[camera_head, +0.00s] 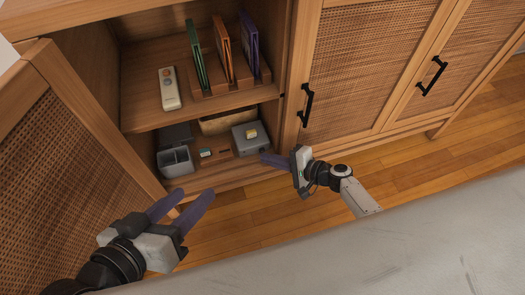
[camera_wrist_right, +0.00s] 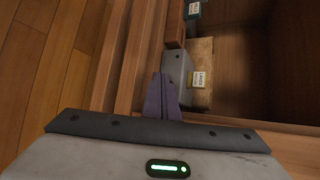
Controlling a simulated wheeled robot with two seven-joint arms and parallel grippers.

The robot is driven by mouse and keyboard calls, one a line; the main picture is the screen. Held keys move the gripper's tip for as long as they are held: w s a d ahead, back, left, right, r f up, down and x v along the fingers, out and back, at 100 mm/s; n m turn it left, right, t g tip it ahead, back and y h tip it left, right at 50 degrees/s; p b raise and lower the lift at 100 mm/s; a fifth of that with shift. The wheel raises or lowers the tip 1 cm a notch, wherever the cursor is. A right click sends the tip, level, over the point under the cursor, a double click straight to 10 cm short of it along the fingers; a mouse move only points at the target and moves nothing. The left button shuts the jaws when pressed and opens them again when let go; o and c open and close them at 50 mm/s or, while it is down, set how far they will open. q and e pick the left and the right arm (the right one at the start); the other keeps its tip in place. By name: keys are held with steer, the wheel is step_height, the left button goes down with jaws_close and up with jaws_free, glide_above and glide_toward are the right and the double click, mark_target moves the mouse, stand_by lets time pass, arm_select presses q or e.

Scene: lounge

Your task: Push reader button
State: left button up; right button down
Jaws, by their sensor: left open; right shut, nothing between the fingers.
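A grey box (camera_head: 241,146) with a small yellow piece (camera_head: 251,134) on top stands at the right of the cabinet's lower shelf. It may be the reader; I cannot make out a button. It also shows in the right wrist view (camera_wrist_right: 177,66), just beyond my fingers. My right gripper (camera_head: 264,158) is shut and empty, its purple fingertips at the box's front lower edge. Whether they touch it I cannot tell. In the right wrist view the shut fingers (camera_wrist_right: 161,85) point towards the box.
A grey compartment box (camera_head: 175,162) and small items (camera_head: 206,152) share the lower shelf, with a tan tray (camera_head: 228,122) behind. A remote (camera_head: 169,88) and a wooden rack (camera_head: 229,85) are above. The open rattan door (camera_head: 70,165) bounds the left; a closed door (camera_head: 360,65) stands right.

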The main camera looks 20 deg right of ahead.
steer(key=shift+w, duration=0.45)
steer(key=shift+s, duration=0.45)
steer(key=s+p, duration=0.2)
steer(key=s, duration=0.4)
stand_by(0.4)
steer(key=shift+d, duration=0.1)
